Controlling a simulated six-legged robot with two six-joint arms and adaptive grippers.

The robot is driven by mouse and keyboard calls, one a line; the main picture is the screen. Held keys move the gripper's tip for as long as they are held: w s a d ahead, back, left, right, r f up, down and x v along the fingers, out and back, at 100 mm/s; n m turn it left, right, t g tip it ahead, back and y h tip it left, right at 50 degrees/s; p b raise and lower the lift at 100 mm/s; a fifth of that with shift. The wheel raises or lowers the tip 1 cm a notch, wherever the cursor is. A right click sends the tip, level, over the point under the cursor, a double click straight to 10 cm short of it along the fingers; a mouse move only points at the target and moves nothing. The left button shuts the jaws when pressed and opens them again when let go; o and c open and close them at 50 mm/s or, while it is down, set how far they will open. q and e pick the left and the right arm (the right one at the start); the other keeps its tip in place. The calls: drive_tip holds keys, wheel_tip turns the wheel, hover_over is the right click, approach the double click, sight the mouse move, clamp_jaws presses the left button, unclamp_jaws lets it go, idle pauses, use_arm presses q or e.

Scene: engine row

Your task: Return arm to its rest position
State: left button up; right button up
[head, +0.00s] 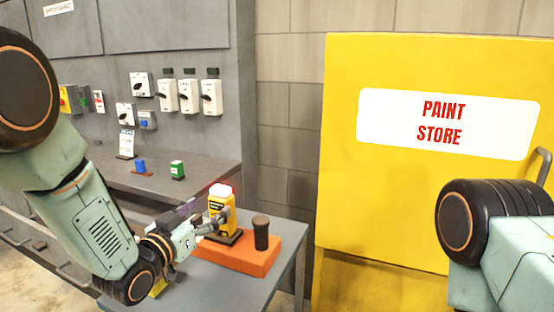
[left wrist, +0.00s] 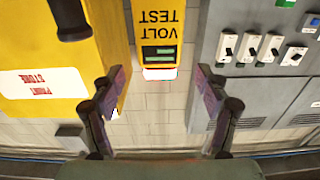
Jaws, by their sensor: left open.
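My left arm comes in from the left, and its gripper (head: 213,226) is beside a yellow volt tester (head: 222,206) with a white top glowing red. The tester stands upright on a dark base on an orange block. In the left wrist view the fingers of my left gripper (left wrist: 158,98) are spread apart with nothing between their tips. The volt tester (left wrist: 157,35) appears upside down just beyond them. I cannot tell whether a finger touches it. Part of my right arm shows at the right edge of the head view; its gripper is out of view.
The orange block (head: 247,259) with a dark knob (head: 261,232) sits on a grey table (head: 215,287). A grey shelf (head: 205,172) holds small blue and green blocks. White switches (head: 189,97) line the panel behind. A yellow paint store cabinet (head: 390,200) stands right.

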sight(217, 194)
use_arm(q)
drive_tip(key=x, duration=0.5)
drive_tip(key=shift+w+d+f, duration=0.1)
drive_tip(key=shift+w+d, duration=0.05)
drive_tip(key=shift+w, duration=0.1)
drive_tip(key=shift+r, duration=0.85)
drive_tip(key=shift+s+r, duration=0.1)
drive_tip(key=shift+r, duration=0.1)
